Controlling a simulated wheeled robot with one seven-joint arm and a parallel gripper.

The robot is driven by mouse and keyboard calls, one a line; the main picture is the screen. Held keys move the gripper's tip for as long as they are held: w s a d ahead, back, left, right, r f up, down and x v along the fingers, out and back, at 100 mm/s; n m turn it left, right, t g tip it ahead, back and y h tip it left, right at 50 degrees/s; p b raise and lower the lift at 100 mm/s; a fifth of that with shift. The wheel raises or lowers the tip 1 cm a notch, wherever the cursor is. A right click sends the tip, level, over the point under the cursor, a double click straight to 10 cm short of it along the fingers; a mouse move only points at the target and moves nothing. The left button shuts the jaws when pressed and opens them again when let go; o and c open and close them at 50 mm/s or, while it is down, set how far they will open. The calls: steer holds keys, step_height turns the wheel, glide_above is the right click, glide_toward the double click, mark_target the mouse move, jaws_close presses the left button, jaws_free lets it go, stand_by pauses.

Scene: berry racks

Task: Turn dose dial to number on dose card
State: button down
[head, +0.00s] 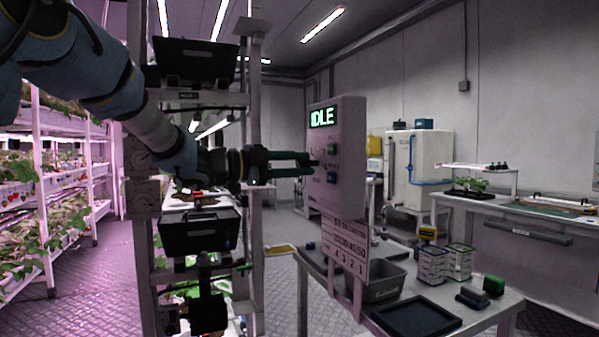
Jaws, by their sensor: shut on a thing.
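The number the dial points to cannot be read. The dose card, a pale printed sheet (345,247), hangs below the box. It carries rows of digits, too small to read surely.
Below, a table (490,312) holds a grey bin (378,285), a black tray (417,317) and small cartons (432,266). A rack post (253,130) stands close beside my arm.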

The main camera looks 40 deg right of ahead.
stand_by(0.4)
steer(key=c, duration=0.5)
jaws_free()
steer(key=b+v, duration=0.2)
steer(key=v, duration=0.8)
steer(key=shift+w+a, duration=0.15)
steer(key=shift+a, duration=0.25)
steer(key=shift+w, duration=0.1)
